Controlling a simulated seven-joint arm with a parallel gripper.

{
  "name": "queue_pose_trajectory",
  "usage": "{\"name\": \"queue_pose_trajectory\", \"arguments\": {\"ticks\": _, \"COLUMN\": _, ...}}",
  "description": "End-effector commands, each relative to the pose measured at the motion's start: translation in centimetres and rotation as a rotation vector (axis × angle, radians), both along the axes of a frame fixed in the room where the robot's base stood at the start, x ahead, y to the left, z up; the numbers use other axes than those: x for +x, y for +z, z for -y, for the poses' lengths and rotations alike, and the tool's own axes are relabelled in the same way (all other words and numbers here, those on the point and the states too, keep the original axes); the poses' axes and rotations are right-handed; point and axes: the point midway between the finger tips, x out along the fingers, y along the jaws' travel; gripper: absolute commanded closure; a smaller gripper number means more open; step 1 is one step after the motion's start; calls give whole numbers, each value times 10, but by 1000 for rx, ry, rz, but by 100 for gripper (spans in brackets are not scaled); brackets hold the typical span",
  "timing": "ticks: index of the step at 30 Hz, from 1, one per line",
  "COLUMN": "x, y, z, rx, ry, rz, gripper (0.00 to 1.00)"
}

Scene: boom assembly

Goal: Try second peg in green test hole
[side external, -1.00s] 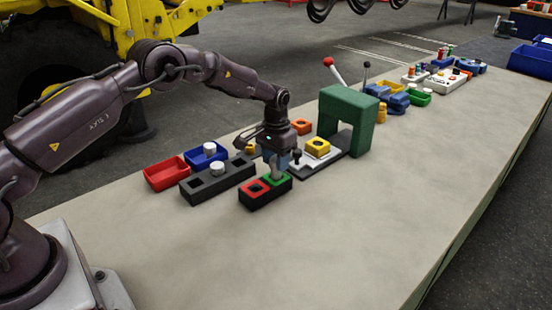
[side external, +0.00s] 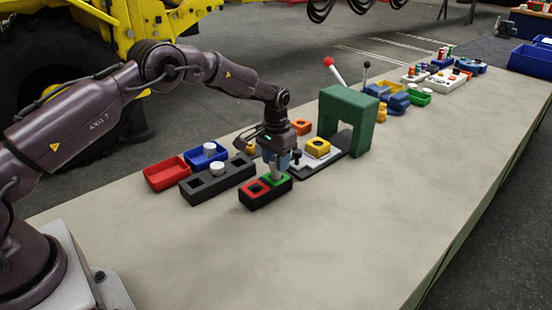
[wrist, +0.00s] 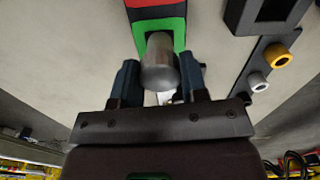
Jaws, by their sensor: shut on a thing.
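My gripper (side external: 277,172) is shut on a grey metal peg (wrist: 159,62), which shows between the two fingers in the wrist view. The gripper is directly over the green test hole (wrist: 143,27) of a black test block (side external: 257,203). The peg covers much of the hole, and I cannot tell how far its lower end is inside. The red test hole (side external: 256,188) beside it is empty. Another pale peg (side external: 217,169) stands in the dark grey rack (side external: 197,191), which has empty square holes.
A red bin (side external: 166,174) and a blue bin (side external: 206,154) with a white-topped part stand behind the rack. The front table is clear.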

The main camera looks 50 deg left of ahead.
Motion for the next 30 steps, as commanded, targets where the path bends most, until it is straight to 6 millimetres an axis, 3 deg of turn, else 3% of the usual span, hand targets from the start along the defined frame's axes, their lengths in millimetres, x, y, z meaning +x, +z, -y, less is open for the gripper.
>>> {"name": "queue_pose_trajectory", "arguments": {"ticks": 14, "x": 0, "y": 2, "z": 0, "rx": 0, "ry": 0, "rz": 2, "gripper": 83}}
{"name": "queue_pose_trajectory", "arguments": {"ticks": 30, "x": 0, "y": 35, "z": 0, "rx": 0, "ry": 0, "rz": 2, "gripper": 83}}
